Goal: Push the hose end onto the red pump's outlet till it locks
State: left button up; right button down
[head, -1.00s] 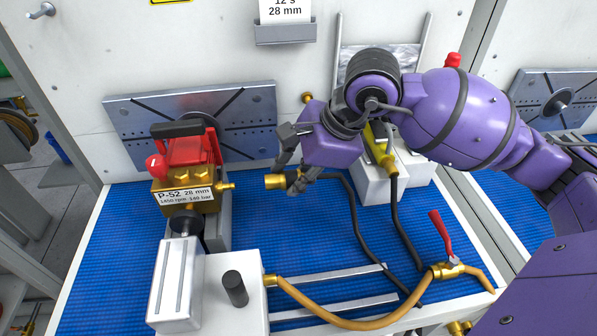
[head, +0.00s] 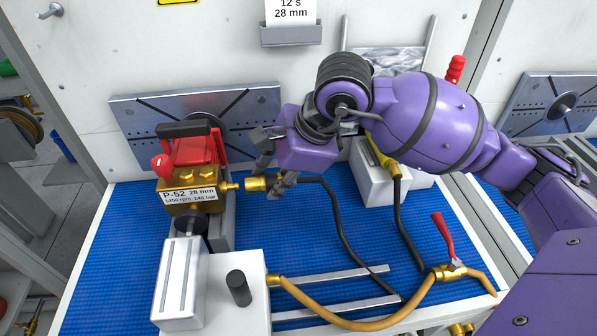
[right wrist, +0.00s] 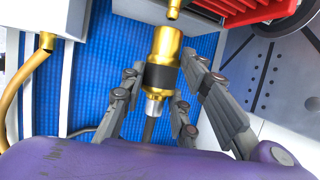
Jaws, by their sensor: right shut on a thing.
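The red pump (head: 195,152) with its brass block, labelled P-52 28 mm, stands on the left of the blue mat. Its small brass outlet (head: 231,187) points right; the outlet tip also shows at the top of the right wrist view (right wrist: 173,9). My right gripper (head: 269,176) is shut on the brass hose end (head: 256,184). In the right wrist view the hose end (right wrist: 166,48) has a black band and sits between the fingers, facing the outlet. A small gap separates them, and they look roughly in line. My left gripper is not in view.
The dark hose (head: 342,225) runs from the hose end back over the blue mat (head: 310,240). A white block (head: 240,285) with a black knob stands in front. A tan hose leads to a red-handled valve (head: 445,250) at right. A slotted metal plate (head: 255,105) is behind.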

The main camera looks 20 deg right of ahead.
aim_at(257, 180)
jog(key=shift+w+a+r, duration=0.1)
jog(key=shift+a, duration=0.05)
jog(key=shift+w+a, duration=0.2)
jog(key=shift+a, duration=0.65)
jog(key=shift+w+a, duration=0.15)
jog(key=shift+a, duration=0.65)
jog(key=c, duration=1.3)
grip_release()
jog(key=shift+d, duration=0.1)
jog(key=shift+o, duration=0.2)
jog(key=v, duration=1.2)
